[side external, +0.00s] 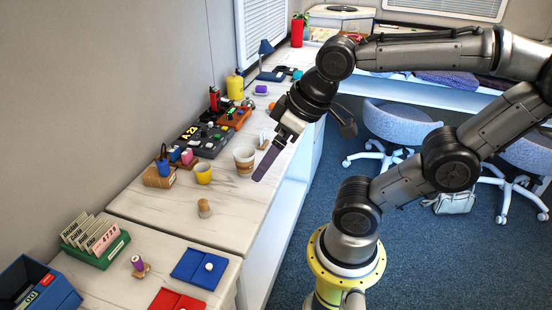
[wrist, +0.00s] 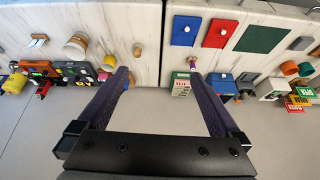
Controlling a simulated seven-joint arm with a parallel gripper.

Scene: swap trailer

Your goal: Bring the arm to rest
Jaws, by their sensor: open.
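My gripper (side external: 262,172) hangs in the air over the front edge of the white marbled counter (side external: 225,226) in the side external view, pointing down and left. In the wrist view its two dark purple fingers stand wide apart (wrist: 157,78), open, with nothing between them. A tan-and-white cup (side external: 244,160) stands on the counter to the left of the fingertips in the side external view. My gripper is apart from the counter and its objects as far as I can tell.
A yellow cup (side external: 203,173), a cork-like peg (side external: 204,208), and a black control box (side external: 198,138) stand on the counter. The near end holds a blue pad (side external: 198,270), a red pad (side external: 176,300) and a green card box (side external: 95,242). Chairs (side external: 400,124) stand on open blue carpet.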

